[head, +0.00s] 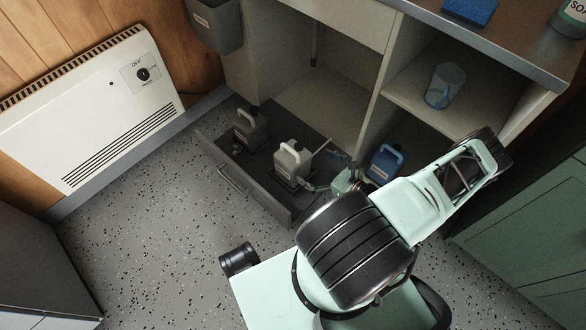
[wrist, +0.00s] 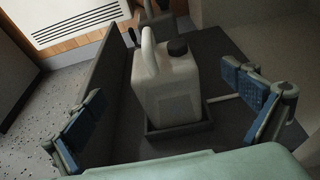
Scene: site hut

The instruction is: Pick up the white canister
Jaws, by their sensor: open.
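The white canister (head: 292,160) stands upright in the open low drawer (head: 240,182), between a grey canister and a blue one. In the wrist view the white canister (wrist: 166,85) shows its handle on the left and a dark cap on top. It stands in a shallow dark holder (wrist: 180,133). My gripper (wrist: 172,118) is open, with one blue-padded finger on each side of the canister. Both fingers are apart from it. In the head view my arm partly covers the gripper, just right of the white canister.
A grey canister (head: 250,129) stands left of the white one and a blue canister (head: 384,163) right of it. A clear blue jug (head: 444,86) stands on the shelf above. A white heater (head: 92,108) is on the left wall. Speckled floor lies free in front.

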